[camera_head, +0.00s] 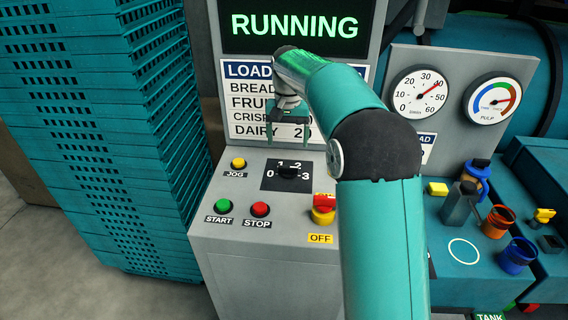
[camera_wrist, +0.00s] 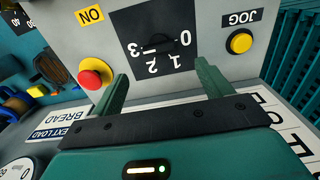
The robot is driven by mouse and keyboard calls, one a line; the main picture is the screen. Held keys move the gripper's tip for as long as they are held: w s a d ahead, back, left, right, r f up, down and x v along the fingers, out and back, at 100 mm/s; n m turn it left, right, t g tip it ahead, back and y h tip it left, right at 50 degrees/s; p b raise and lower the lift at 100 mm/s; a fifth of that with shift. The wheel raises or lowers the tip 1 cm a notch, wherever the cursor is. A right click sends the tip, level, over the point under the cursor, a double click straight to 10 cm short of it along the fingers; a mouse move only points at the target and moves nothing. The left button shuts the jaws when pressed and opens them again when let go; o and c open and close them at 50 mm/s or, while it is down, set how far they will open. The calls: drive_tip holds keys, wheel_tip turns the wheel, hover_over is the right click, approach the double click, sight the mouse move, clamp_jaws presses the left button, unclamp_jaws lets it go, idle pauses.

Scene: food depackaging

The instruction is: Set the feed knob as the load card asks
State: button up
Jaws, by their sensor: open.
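The feed knob (camera_head: 289,172) is a small black bar on a black dial plate marked 0, 1, 2, 3. It also shows in the wrist view (camera_wrist: 172,42), upside down; I cannot tell which number it points at. My gripper (camera_head: 288,142) is open and empty, behind the knob and in front of the load card (camera_head: 256,103). In the wrist view its fingers (camera_wrist: 164,82) are spread, with the knob beyond their tips. The card lists bread, a line starting "FRU", a line starting "CRISP", and dairy; my arm and gripper hide most of its values.
A screen (camera_head: 295,26) reads RUNNING. A yellow JOG button (camera_head: 238,163), green START (camera_head: 223,206), red STOP (camera_head: 260,209) and a red-and-yellow control (camera_head: 323,212) surround the dial. Teal stacked crates (camera_head: 100,130) stand left. Gauges and small objects are at right.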

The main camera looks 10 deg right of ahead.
sight(288, 166)
wheel_tip(288, 166, down, 9)
drive_tip(key=shift+s+d+f, duration=0.1)
drive_tip(key=shift+f, duration=0.05)
drive_tip(key=c, duration=1)
